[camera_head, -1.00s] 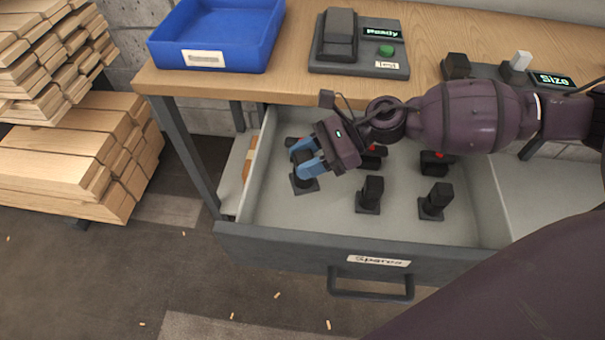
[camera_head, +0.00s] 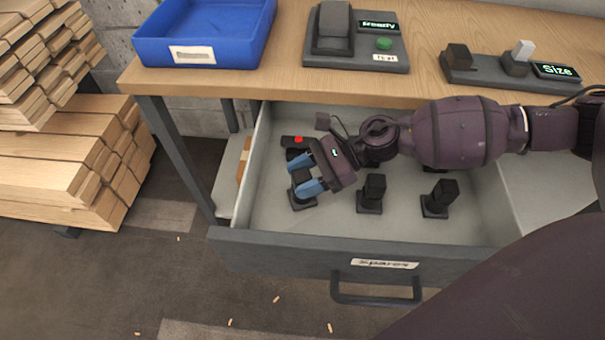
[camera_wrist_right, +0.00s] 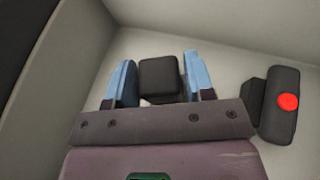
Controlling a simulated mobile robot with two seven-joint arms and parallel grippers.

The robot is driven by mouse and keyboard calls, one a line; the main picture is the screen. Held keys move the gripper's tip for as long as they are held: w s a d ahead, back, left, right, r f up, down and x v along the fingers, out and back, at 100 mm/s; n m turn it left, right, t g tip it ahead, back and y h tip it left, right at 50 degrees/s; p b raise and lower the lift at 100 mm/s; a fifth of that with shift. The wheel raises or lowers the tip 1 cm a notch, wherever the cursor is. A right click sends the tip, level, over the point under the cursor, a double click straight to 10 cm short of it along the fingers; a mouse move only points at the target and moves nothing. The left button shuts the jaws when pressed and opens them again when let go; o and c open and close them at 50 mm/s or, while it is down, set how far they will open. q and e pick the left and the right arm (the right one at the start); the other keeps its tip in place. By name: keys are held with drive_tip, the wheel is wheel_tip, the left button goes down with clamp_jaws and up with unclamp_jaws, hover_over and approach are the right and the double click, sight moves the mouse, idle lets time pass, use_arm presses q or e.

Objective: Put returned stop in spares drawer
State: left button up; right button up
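The spares drawer (camera_head: 262,236) is pulled out below the bench, with a label and handle on its front. A black stop (camera_head: 303,203) on a square base stands in its front left part, partly covered by my right gripper (camera_head: 299,187). The gripper's blue fingers are spread, one on each side of the stop. In the right wrist view the stop's dark block (camera_wrist_right: 160,79) shows between the fingers; contact is hard to judge there. Several stops are in the drawer, including two upright ones (camera_head: 372,192) (camera_head: 440,197) to the right. My left gripper is out of view.
A black piece with a red button (camera_head: 297,141) lies behind my gripper. On the bench (camera_head: 285,85) are a blue tray (camera_head: 200,55), a test unit (camera_head: 395,60) and a size gauge (camera_head: 490,72). Stacked boards (camera_head: 50,180) stand left. The drawer's front middle floor is clear.

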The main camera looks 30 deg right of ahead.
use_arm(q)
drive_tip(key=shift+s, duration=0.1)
use_arm(e)
drive_tip(key=shift+o, duration=1.1)
drive_tip(key=shift+r, duration=0.25)
use_arm(q)
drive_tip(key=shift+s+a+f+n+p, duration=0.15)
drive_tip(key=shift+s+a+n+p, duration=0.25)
drive_tip(key=shift+p, duration=0.35)
use_arm(e)
drive_tip(key=v, duration=0.7)
drive_tip(key=shift+d, duration=0.2)
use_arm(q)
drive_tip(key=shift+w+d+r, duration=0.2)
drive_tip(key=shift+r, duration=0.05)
use_arm(e)
drive_tip(key=shift+r, duration=0.1)
